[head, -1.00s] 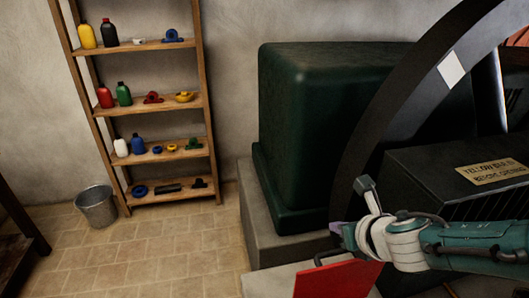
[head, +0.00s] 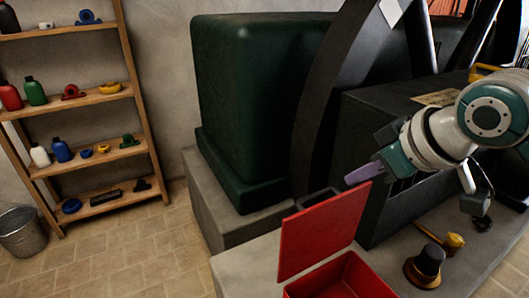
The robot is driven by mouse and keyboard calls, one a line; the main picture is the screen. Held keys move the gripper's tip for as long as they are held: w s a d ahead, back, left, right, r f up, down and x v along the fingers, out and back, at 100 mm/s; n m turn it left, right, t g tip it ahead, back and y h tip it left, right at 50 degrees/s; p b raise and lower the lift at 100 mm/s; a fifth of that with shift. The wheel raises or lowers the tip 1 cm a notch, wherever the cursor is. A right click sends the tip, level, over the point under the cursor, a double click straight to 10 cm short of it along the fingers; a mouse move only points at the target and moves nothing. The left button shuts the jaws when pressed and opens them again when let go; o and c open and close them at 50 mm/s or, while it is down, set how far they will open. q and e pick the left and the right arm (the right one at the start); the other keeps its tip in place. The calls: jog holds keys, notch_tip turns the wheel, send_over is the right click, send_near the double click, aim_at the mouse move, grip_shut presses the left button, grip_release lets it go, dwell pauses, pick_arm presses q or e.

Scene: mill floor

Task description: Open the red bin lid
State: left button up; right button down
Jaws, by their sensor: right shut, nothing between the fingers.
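The red bin (head: 345,278) stands on the grey ledge at the bottom of the view, and I see into its open top. Its red lid (head: 318,236) stands raised, close to upright, along the bin's far left side. My right gripper (head: 358,176) is shut and empty, its purple fingertips just above the lid's top right corner. I cannot tell whether they touch the lid. The lower part of the bin is cut off by the picture's edge. My left gripper is not in view.
A large dark green housing (head: 245,110) and a black curved wheel guard (head: 318,110) stand behind the bin. A black and brass knob (head: 428,262) and a yellow-headed part (head: 453,241) are on the ledge to the right. Shelves (head: 100,98) and a metal bucket (head: 22,232) stand left; floor between is clear.

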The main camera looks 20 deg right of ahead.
aim_at(319, 194)
jog(key=shift+m+y, duration=0.3)
jog(key=shift+m, duration=0.5)
jog(key=x, duration=0.2)
jog(key=b+x, duration=0.1)
jog(key=x, duration=0.5)
jog(key=shift+s+a+f+b, duration=0.1)
jog(key=shift+a+f+b, duration=0.1)
jog(key=shift+a+b, duration=0.15)
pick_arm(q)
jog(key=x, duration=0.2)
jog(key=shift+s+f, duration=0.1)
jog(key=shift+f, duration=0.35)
pick_arm(e)
jog(key=shift+f, duration=0.2)
jog(key=shift+w, duration=0.25)
